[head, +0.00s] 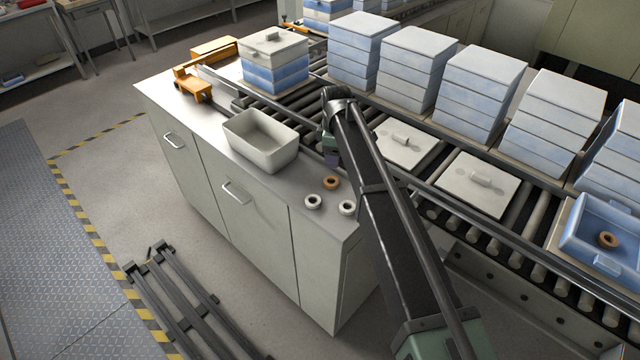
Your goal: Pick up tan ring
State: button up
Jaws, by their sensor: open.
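A tan ring (331,182) lies flat on the light counter top (285,185), near its right end. A second ring of tan-brown colour (608,240) lies inside an open blue tray (575,235) at the far right. Two white rings lie close to the first tan ring, one at front left (313,201) and one at front right (347,207). My gripper (332,161) points down just behind the tan ring on the counter and appears above it in the picture. It holds nothing that I can see. Its fingers are small and partly hidden by my arm.
An empty grey-white bin (262,140) stands left of the rings. A roller conveyor (520,205) behind carries flat lids (478,183), and stacked blue-white boxes (484,85) line its far side. An orange clamp device (195,82) sits at the counter's back left.

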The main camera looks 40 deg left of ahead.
jog(key=b, duration=0.6)
send_over(332, 178)
jog(key=s+d, duration=0.1)
notch_tip(332, 178, down, 6)
jog(key=shift+s+d, duration=0.1)
jog(key=f+b, duration=0.5)
jog(key=shift+a+f, duration=0.15)
jog(key=shift+a, duration=0.05)
jog(key=shift+r, duration=0.25)
jog(key=c, duration=0.7)
jog(key=shift+r+p, duration=0.1)
jog(key=shift+p, duration=0.2)
